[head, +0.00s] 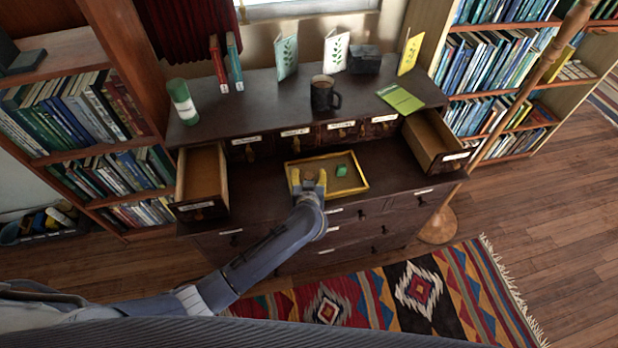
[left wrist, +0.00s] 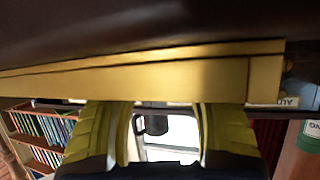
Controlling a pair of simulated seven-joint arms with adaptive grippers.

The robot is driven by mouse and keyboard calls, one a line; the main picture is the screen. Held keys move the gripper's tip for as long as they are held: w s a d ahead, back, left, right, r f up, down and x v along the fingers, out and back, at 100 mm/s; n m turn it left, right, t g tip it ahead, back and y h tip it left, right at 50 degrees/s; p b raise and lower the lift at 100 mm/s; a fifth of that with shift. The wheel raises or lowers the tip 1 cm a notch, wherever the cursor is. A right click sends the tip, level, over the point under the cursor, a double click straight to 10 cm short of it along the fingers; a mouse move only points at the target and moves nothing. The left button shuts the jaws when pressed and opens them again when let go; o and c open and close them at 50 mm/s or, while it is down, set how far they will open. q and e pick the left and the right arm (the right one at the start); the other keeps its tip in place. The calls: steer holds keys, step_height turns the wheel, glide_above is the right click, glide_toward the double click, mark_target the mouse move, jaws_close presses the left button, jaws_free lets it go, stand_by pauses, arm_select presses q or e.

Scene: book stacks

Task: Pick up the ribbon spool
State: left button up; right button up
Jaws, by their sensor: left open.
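A yellow-rimmed tray (head: 357,187) lies on the lower ledge of the dark dresser. In it are a small green object (head: 342,170), possibly the ribbon spool, and a tan round item (head: 311,171) by my gripper; I cannot tell for sure which is the spool. My left gripper (head: 308,180) is over the tray's left part, to the left of the green object. In the left wrist view its yellow fingers (left wrist: 152,118) stand apart, open, at a gold wall (left wrist: 140,78), and no spool shows between them. My right gripper is not in view.
Open drawers stand left (head: 205,175) and right (head: 432,140) of the tray. A dark mug (head: 322,95), a green can (head: 182,102), a green booklet (head: 400,99) and upright books are on the dresser top. Bookshelves flank it. The ledge right of the tray is clear.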

arm_select(q)
steer(key=shift+c, duration=0.4)
steer(key=c, duration=0.9)
